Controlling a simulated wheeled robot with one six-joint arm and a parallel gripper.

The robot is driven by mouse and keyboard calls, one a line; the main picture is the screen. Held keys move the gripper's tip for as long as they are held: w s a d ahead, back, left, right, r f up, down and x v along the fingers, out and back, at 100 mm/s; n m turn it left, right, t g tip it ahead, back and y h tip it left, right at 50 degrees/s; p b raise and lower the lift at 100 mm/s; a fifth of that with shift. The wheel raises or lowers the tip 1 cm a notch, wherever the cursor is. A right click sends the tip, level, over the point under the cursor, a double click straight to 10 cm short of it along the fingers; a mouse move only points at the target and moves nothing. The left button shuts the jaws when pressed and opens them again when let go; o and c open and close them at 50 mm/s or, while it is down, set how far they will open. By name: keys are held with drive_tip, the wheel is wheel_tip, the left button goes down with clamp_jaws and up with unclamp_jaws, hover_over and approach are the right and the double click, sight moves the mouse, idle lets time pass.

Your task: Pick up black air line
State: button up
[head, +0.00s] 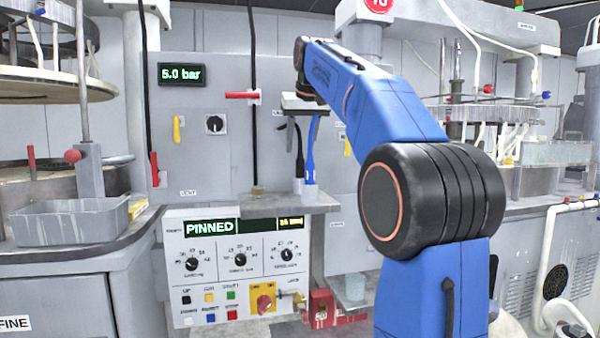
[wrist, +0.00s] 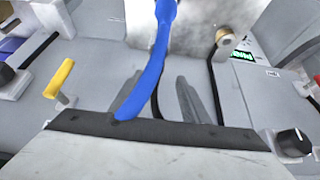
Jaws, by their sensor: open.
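My gripper (wrist: 159,78) is open, with its two grey fingers spread in the wrist view. In the head view it points down above a small grey shelf. A short black line (head: 299,160) stands there beside a blue line (head: 311,150), under my gripper. In the wrist view the blue line (wrist: 152,75) crosses close to the left finger. A dark strip of the black line (wrist: 155,106) shows between the fingers, partly hidden by the blue line. I cannot tell whether either finger touches a line.
Another black line (head: 252,90) runs down left of my gripper to a brass fitting (head: 257,190). A red handle (head: 241,95) sits on it. The control panel (head: 237,270) is below the shelf (head: 270,203). A grey tray (head: 70,220) lies at left.

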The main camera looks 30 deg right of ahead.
sight(301, 155)
drive_tip(key=shift+d+x, duration=0.2)
drive_tip(key=shift+x, duration=1.35)
drive_tip(key=shift+d+x, duration=0.2)
drive_tip(key=shift+x, duration=1.35)
drive_tip(key=shift+s, duration=0.1)
clamp_jaws()
